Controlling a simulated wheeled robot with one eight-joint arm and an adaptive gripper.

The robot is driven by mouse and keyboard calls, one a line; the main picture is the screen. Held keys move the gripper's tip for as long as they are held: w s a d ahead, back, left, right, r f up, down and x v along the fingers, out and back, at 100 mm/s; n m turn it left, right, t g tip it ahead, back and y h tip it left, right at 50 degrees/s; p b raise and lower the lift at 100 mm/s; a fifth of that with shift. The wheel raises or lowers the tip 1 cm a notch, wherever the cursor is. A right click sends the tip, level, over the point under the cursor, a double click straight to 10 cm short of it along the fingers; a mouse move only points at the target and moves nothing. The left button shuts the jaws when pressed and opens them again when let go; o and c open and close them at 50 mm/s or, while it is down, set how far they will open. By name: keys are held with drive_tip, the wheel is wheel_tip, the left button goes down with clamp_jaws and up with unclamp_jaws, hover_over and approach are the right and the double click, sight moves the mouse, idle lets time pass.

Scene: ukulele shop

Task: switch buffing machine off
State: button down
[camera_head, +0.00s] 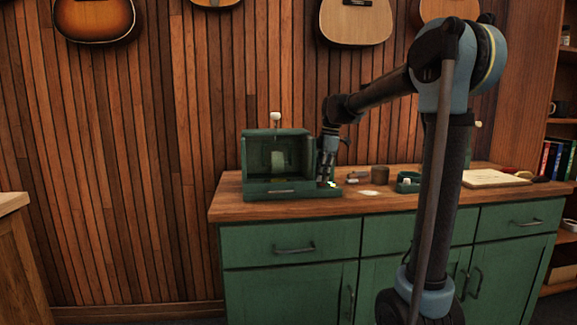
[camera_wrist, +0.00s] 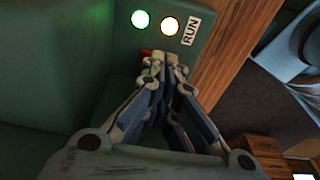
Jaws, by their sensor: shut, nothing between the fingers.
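The buffing machine (camera_head: 262,189) is a green open-fronted box at the left end of the counter. A pale buffing wheel (camera_head: 278,160) shows inside it. My gripper (camera_head: 326,177) points down at the machine's right front. In the wrist view, my gripper (camera_wrist: 166,62) is shut and empty, its fingertips at the green control panel (camera_wrist: 193,55). The panel has a glowing green light (camera_wrist: 140,19), a whitish light with an orange rim (camera_wrist: 170,25) and a "RUN" label (camera_wrist: 191,31). A small red part (camera_wrist: 146,53) shows beside the fingertips, mostly hidden; I cannot tell whether they touch it.
The wooden counter top (camera_head: 230,206) sits on green cabinets (camera_head: 288,249). A brown cup (camera_head: 380,172), a green tray (camera_head: 403,187) and a pale board (camera_head: 495,179) lie to the right. Guitars (camera_head: 357,22) hang on the wooden wall above.

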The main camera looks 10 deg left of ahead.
drive_tip(key=shift+f, duration=0.5)
idle(0.3)
drive_tip(key=shift+r, duration=3.5)
drive_tip(key=s+d+f+m+t+h, duration=0.1)
drive_tip(key=s+d+f+m, duration=0.7)
drive_tip(key=s, duration=0.4)
drive_tip(key=s+d+f+m+t, duration=0.1)
drive_tip(key=s+d+f+m, duration=0.7)
drive_tip(key=s, duration=0.3)
drive_tip(key=s+d+f+m, duration=0.5)
drive_tip(key=s+f, duration=0.3)
drive_tip(key=f, duration=0.3)
drive_tip(key=shift+s+f+t+h, duration=0.15)
drive_tip(key=shift+s+t+h, duration=0.15)
drive_tip(key=shift+s+h, duration=0.1)
